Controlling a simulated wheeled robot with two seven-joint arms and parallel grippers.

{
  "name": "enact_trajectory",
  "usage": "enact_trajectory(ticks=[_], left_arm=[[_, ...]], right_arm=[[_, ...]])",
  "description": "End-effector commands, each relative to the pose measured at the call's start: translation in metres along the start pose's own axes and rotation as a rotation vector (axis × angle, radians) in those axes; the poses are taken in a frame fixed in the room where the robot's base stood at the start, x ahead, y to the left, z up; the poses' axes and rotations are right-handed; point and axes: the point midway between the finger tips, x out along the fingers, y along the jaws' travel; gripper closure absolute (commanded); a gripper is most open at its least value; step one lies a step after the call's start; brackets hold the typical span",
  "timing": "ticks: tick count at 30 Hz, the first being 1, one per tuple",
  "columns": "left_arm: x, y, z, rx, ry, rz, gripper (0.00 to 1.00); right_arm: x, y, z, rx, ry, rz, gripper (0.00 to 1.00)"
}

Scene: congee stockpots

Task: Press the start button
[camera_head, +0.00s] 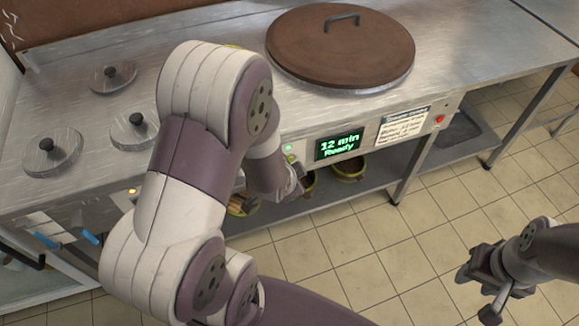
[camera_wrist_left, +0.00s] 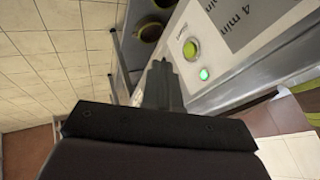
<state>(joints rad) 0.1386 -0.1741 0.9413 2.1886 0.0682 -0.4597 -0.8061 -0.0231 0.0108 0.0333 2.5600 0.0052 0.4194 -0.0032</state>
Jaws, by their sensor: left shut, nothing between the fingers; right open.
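The start button, a round yellow-green button (camera_wrist_left: 190,50), sits on the steel front panel in the left wrist view, beside a lit green lamp (camera_wrist_left: 204,74). In the head view the lamp (camera_head: 288,149) shows left of the display (camera_head: 339,145), which reads "12 min Ready". My left gripper (camera_wrist_left: 160,72) is shut and empty. Its tips are just beside the button in the wrist view; I cannot tell whether they touch the panel. In the head view my left arm partly hides that gripper. My right gripper (camera_head: 490,285) is open and empty, over the floor at lower right.
A large brown lid (camera_head: 340,45) with a handle lies on the steel counter. Several small round lids (camera_head: 46,156) are at left. A printed notice (camera_head: 402,127) and a red button (camera_head: 439,118) are on the panel's right. Pots (camera_head: 349,168) stand on the shelf below. The tiled floor at right is clear.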

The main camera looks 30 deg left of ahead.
Motion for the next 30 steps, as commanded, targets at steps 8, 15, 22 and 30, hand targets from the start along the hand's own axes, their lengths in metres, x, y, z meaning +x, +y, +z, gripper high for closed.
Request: enact_trajectory(ticks=[8, 15, 22, 30], left_arm=[[0.06, -0.002, 0.001, -0.003, 0.001, -0.002, 1.0], [0.071, -0.031, 0.001, -0.002, -0.001, -0.001, 1.0], [0.072, -0.036, 0.0, -0.001, 0.0, -0.001, 1.0], [0.073, -0.04, 0.0, -0.002, 0.0, -0.001, 1.0]], right_arm=[[0.025, 0.0, 0.003, 0.0, 0.0, 0.0, 0.57], [0.026, 0.0, 0.003, 0.0, 0.0, 0.0, 0.57], [0.026, 0.0, 0.003, 0.0, 0.0, 0.0, 0.57], [0.024, 0.0, 0.003, 0.0, 0.0, 0.0, 0.57]])
